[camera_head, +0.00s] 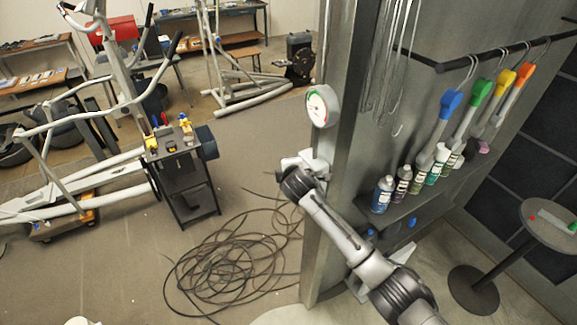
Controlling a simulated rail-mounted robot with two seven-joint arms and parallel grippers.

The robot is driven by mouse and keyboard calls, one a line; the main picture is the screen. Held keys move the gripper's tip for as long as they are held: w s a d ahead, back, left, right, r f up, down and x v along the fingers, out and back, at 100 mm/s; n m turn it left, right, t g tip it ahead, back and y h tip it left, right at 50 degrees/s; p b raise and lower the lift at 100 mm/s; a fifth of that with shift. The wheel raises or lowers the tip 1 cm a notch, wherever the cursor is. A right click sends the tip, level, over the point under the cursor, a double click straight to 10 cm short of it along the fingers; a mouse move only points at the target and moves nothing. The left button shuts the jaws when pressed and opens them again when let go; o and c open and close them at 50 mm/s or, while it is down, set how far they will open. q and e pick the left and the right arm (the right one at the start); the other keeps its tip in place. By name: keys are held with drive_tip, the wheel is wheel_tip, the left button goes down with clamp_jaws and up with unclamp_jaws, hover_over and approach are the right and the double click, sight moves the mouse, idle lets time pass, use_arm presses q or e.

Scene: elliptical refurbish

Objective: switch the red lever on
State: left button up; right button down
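No red lever can be made out for certain. A round white-faced gauge (321,106) with green and red marks is mounted on the edge of the grey metal pillar (345,130). My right arm comes in from the lower right, and its gripper (307,162) is at the pillar's edge just below the gauge. The gripper's fingers are small and partly hidden by the wrist, so I cannot tell whether they are open or hold anything. Whatever is behind the hand there is hidden.
Several bottles (407,188) stand on a shelf right of my arm, under hanging colored-tipped tools (442,110). A round table (550,228) stands at the far right. Coiled black cable (235,262) covers the floor left of the pillar. A small tool stand (180,165) is farther left.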

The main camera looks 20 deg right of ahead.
drive_tip(key=shift+r, duration=0.2)
drive_tip(key=c, duration=1)
unclamp_jaws()
drive_tip(key=shift+f, duration=0.1)
drive_tip(key=shift+s+r, duration=0.2)
drive_tip(key=shift+s, duration=0.25)
drive_tip(key=shift+b+v, duration=1.3)
drive_tip(key=shift+v, duration=5.15)
